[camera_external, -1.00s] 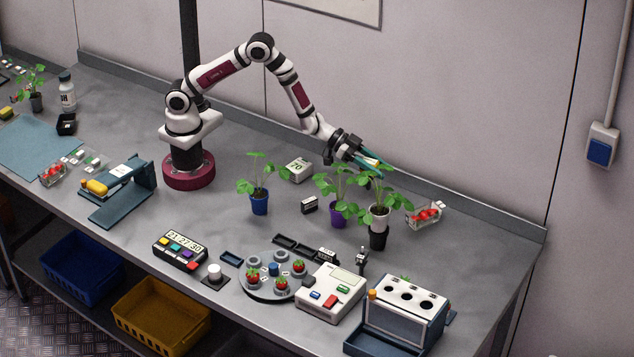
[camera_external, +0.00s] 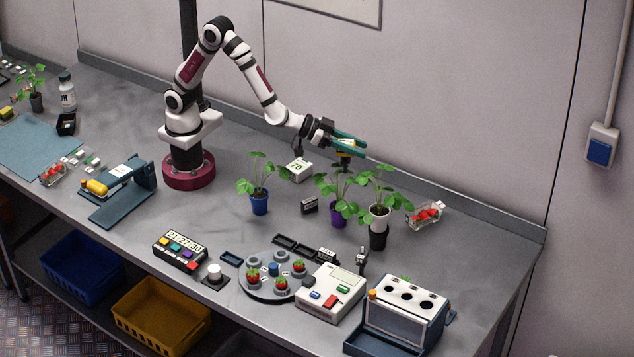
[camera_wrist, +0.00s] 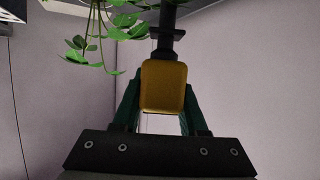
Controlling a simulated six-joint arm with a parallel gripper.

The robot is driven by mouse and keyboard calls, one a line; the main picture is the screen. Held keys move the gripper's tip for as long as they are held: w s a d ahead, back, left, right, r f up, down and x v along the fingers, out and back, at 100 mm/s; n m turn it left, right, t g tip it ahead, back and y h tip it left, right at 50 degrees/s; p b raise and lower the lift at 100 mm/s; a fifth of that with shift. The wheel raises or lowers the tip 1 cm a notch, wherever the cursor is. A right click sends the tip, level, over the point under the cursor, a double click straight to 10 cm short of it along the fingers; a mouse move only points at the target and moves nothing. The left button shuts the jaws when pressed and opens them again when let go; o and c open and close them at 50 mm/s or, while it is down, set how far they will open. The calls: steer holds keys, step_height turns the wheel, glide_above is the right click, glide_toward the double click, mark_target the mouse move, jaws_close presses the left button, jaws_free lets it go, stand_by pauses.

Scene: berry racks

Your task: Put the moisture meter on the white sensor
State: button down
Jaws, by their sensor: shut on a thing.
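The moisture meter has a yellow body (camera_wrist: 163,87) and a dark stem, seen in the wrist view between my gripper's teal fingers. In the external view my gripper (camera_external: 352,144) is shut on it, and the meter (camera_external: 345,154) hangs under the fingers, above the purple-pot plant. Its lower end is hard to make out among the leaves. A white box reading 70 (camera_external: 299,168), perhaps the white sensor, sits on the bench left of the plants, lower and left of my gripper.
Plants in a blue pot (camera_external: 259,204) and a purple pot (camera_external: 338,218) stand close below my gripper. A small black box (camera_external: 309,205) lies between them. A clear punnet of red berries (camera_external: 425,215) is at the right. Leaves (camera_wrist: 95,55) show at the wrist view's upper left.

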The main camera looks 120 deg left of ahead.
steer(key=s+d+n+g+y, duration=0.1)
steer(key=s+n+g+y, duration=0.85)
steer(key=s, duration=1.35)
steer(key=a+f+n, duration=0.1)
steer(key=a+f, duration=0.2)
steer(key=f, duration=0.1)
steer(key=a+f+n+g+h, duration=0.1)
steer(key=a+f, duration=0.2)
steer(key=a, duration=0.1)
steer(key=s+a+f+n+g+h, duration=0.1)
steer(key=a+f, duration=0.3)
steer(key=shift+a+f+g, duration=0.2)
steer(key=shift+f+g, duration=0.05)
steer(key=shift+f, duration=0.1)
steer(key=shift+f, duration=0.2)
steer(key=shift+c, duration=2.2)
jaws_free()
